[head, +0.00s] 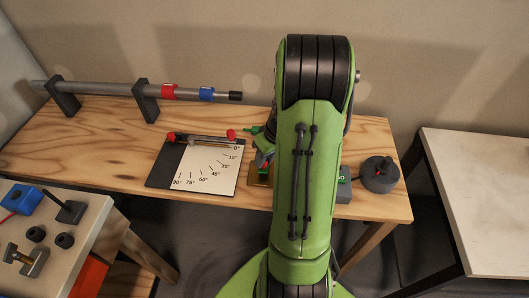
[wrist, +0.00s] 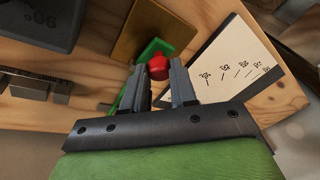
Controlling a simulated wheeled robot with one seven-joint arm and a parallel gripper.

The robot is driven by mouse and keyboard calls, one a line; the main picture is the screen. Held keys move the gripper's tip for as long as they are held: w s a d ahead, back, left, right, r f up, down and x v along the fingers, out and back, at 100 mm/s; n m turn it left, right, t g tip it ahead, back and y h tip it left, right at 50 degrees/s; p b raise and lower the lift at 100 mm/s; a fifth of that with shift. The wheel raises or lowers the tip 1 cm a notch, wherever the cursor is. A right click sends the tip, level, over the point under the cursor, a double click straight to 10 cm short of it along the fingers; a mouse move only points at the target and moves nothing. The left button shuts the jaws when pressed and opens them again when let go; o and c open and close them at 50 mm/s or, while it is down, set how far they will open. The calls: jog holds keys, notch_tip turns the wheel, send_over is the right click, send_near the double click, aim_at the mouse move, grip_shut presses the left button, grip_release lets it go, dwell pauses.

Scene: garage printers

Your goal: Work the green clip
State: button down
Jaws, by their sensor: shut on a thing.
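The green clip (wrist: 153,47) shows in the wrist view against a brass-coloured plate (wrist: 152,25), with a rounded red part (wrist: 158,67) at its near side. My gripper (wrist: 160,78) is shut on the clip, with the red part between its two dark fingertips. Another green strip (wrist: 124,97) shows beside the left finger; I cannot tell whether it belongs to the clip. In the head view, my gripper (head: 264,157) is at the plate (head: 260,180) on the wooden bench. My arm hides most of the clip there.
The angle board (head: 208,180), with a red-ended rod along its top, lies left of my gripper. A grey pipe (head: 110,90) with red and blue rings rests on two stands behind. A dark round device (head: 380,176) sits right of my arm. Bare wood (head: 100,130) is free at left.

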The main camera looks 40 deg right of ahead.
jog(key=g+y+p, duration=0.1)
jog(key=p, duration=0.1)
jog(key=w+d+r+g+y+p, duration=0.1)
jog(key=p, duration=0.2)
jog(key=shift+d+r+m, duration=0.1)
jog(key=shift+d+m, duration=0.05)
jog(key=shift+m, duration=0.15)
jog(key=y+p, duration=0.1)
jog(key=w+d+g+y+p, duration=0.1)
jog(key=p, duration=0.1)
jog(key=shift+d+y+p, duration=0.1)
jog(key=shift+y+p, duration=0.2)
jog(key=shift+w+d+f+m+g+y, duration=0.35)
jog(key=shift+d+f+g+y, duration=0.2)
jog(key=shift+g+y, duration=0.3)
jog(key=shift+w+d+f+g+y+b, duration=0.3)
jog(key=shift+g+y+b, duration=0.15)
jog(key=shift+y+b, duration=0.3)
jog(key=shift+d+g+y+b, duration=0.1)
jog(key=shift+g+y+b, duration=0.25)
jog(key=shift+b, duration=0.2)
jog(key=shift+m, duration=0.25)
jog(key=c, duration=0.9)
grip_release()
jog(key=shift+w, duration=0.1)
